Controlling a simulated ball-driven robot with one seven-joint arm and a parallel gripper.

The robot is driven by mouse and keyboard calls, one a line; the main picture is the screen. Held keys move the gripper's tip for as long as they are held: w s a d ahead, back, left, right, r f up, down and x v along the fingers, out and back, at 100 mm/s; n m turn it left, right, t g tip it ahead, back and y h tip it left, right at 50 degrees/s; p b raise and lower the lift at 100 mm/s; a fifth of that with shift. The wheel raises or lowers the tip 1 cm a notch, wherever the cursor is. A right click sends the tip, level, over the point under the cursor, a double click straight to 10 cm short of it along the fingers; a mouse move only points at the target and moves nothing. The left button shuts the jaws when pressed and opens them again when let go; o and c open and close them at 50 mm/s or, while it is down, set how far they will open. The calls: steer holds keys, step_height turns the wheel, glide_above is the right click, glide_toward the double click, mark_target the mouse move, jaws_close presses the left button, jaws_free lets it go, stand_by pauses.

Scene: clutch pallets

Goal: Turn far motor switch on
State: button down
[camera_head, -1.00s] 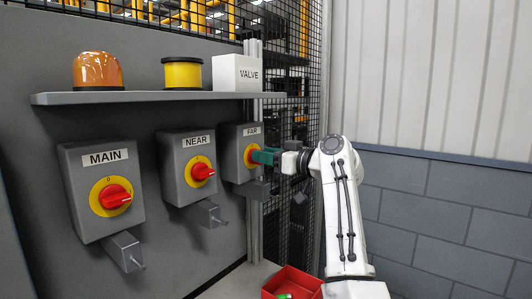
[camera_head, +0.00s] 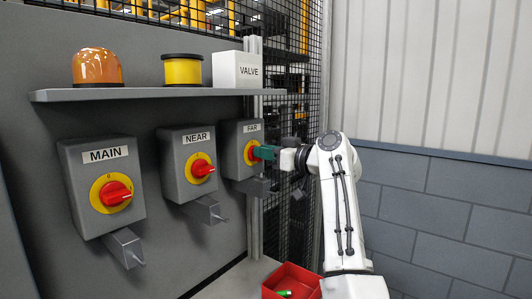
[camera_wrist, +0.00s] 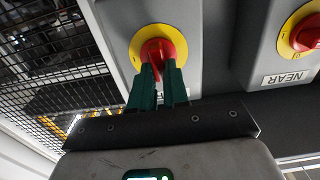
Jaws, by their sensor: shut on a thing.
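The far motor switch (camera_head: 250,152) is a red knob on a yellow disc, on a grey box labelled FAR at the right end of the row. My gripper (camera_head: 264,153) reaches it from the right with green fingers. In the wrist view the far switch's red knob (camera_wrist: 158,52) sits between the green fingertips (camera_wrist: 158,72), which are shut on it. The fingers hide part of the knob, so I cannot tell its exact setting.
The NEAR switch (camera_head: 201,168) and the MAIN switch (camera_head: 115,194) are to the left. A red bin (camera_head: 291,277) stands below.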

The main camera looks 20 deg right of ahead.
steer(key=shift+m, duration=0.4)
steer(key=m+p, duration=0.1)
steer(key=m, duration=0.2)
steer(key=shift+w+d+r+p, duration=0.1)
steer(key=shift+d+p, duration=0.05)
steer(key=shift+p, duration=0.2)
steer(key=m+p, duration=0.1)
steer(key=m, duration=0.1)
steer(key=m+p, duration=0.1)
steer(key=m, duration=0.2)
steer(key=shift+w+d+p, duration=0.1)
steer(key=shift+d+p, duration=0.1)
steer(key=shift+p, duration=0.15)
steer(key=m+p, duration=0.1)
steer(key=m, duration=0.1)
steer(key=m+p, duration=0.1)
steer(key=m, duration=0.1)
steer(key=m+p, duration=0.1)
steer(key=shift+w+d+f+m, duration=0.1)
steer(key=shift+f+m, duration=0.2)
steer(key=shift+m, duration=0.1)
steer(key=shift+f+m+p, duration=0.25)
steer(key=shift+m+p, duration=0.95)
steer(key=shift+m, duration=0.4)
steer(key=shift+f, duration=0.1)
steer(key=shift+d, duration=0.1)
steer(key=c, duration=1.1)
jaws_free()
